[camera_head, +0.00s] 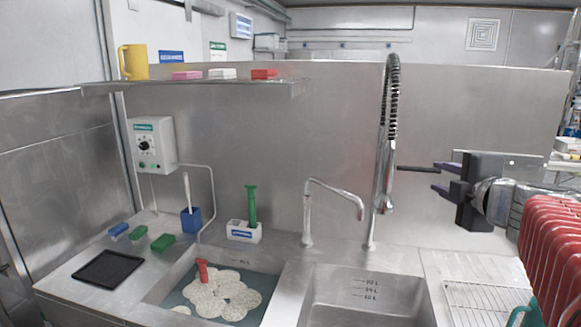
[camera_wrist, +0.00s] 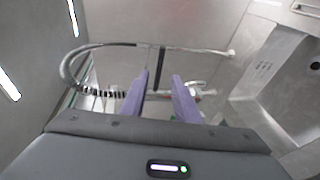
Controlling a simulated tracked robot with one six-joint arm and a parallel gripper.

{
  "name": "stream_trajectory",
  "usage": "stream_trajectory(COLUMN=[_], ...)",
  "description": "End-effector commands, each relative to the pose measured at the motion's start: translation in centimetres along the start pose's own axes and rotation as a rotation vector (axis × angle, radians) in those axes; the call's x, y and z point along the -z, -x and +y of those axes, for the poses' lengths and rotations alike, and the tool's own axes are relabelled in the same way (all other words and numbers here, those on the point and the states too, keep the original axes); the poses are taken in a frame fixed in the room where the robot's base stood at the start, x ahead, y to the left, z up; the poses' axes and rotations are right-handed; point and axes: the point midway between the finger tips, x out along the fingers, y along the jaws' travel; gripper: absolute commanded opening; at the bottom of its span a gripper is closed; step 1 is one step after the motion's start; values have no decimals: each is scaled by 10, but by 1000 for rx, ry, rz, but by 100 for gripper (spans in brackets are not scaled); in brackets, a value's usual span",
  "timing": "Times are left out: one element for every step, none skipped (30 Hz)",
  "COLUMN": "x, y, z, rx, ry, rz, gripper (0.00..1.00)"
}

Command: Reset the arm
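My gripper (camera_head: 437,179) is raised at the right of the head view, with its two purple fingers pointing left toward the tall spray faucet (camera_head: 383,150). In the wrist view my gripper (camera_wrist: 161,82) has its fingers apart, and nothing is held between them. A thin dark bar (camera_head: 413,169) reaches from near the faucet toward the fingers. It also shows in the wrist view (camera_wrist: 161,68), in line with the gap; I cannot tell whether it touches a finger. No bean grinder is visible.
A sink basin (camera_head: 365,300) lies below the faucets. A second basin (camera_head: 185,275) holds pale round pieces and a red-handled item. Red upright slats (camera_head: 550,250) and a wire rack (camera_head: 490,300) stand at lower right.

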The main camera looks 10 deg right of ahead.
Motion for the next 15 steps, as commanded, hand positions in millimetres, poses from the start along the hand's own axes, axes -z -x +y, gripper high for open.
stream_trajectory(x=[1,3,6,9,13,19,25,31,40,47,54,56,57,57,59], y=[0,-1,-2,-3,-5,-6,-8,-10,-12,-14,-16,-13,-12,-10,-8], z=[0,0,1,1,2,2,3,3,4,5,6,8,10,11,11], rx=[-1,-2,-4,-6,-9,-13,-16,-20,-25,-28,-32,-48,-60,-70,-81], ry=[-3,-6,-14,-22,-33,-49,-63,-80,-105,-124,-146,-178,-203,-228,-263], rz=[2,4,7,12,16,23,31,39,49,57,66,46,30,14,-6], gripper=[29,29,29,29,29,29,29,29,29,29,29,29,29,29,29])
